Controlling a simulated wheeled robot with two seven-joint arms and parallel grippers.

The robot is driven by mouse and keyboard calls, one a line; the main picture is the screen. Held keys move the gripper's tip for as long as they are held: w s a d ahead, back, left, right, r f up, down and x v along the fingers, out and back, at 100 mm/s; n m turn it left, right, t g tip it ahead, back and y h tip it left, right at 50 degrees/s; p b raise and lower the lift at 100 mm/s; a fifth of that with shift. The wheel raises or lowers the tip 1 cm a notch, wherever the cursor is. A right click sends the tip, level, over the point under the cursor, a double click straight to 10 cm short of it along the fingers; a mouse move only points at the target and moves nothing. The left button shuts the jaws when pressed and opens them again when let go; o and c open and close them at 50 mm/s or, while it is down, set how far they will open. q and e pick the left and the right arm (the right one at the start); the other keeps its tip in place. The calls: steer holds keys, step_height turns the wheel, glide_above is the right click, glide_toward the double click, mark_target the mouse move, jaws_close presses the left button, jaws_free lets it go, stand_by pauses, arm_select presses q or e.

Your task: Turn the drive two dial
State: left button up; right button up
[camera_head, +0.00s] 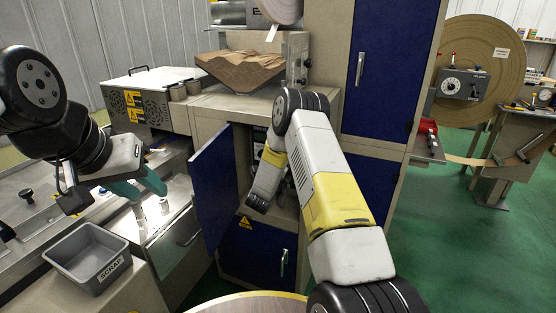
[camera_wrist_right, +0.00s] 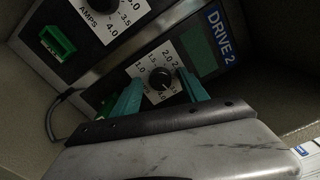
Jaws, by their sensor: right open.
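The drive two dial (camera_wrist_right: 160,79) is a small black knob on a white numbered scale, beside a green screen and the label DRIVE 2 (camera_wrist_right: 220,38). My right gripper (camera_wrist_right: 160,88) is open in the right wrist view. Its teal fingertips stand on either side of the dial, and I cannot tell whether they touch it. In the head view my right arm reaches into the open cabinet (camera_head: 243,150), so the dial and the fingers are hidden there. My left gripper (camera_head: 139,188) is open and empty over the metal bench at left.
A second unit with an AMPS dial (camera_wrist_right: 98,14) and a green connector (camera_wrist_right: 57,42) sits beside drive two. The blue cabinet door (camera_head: 211,187) stands open left of my right arm. A grey scrap bin (camera_head: 88,257) sits at lower left.

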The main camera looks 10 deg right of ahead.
steer(key=v, duration=0.7)
steer(key=shift+s+a, duration=0.25)
steer(key=shift+s, duration=0.1)
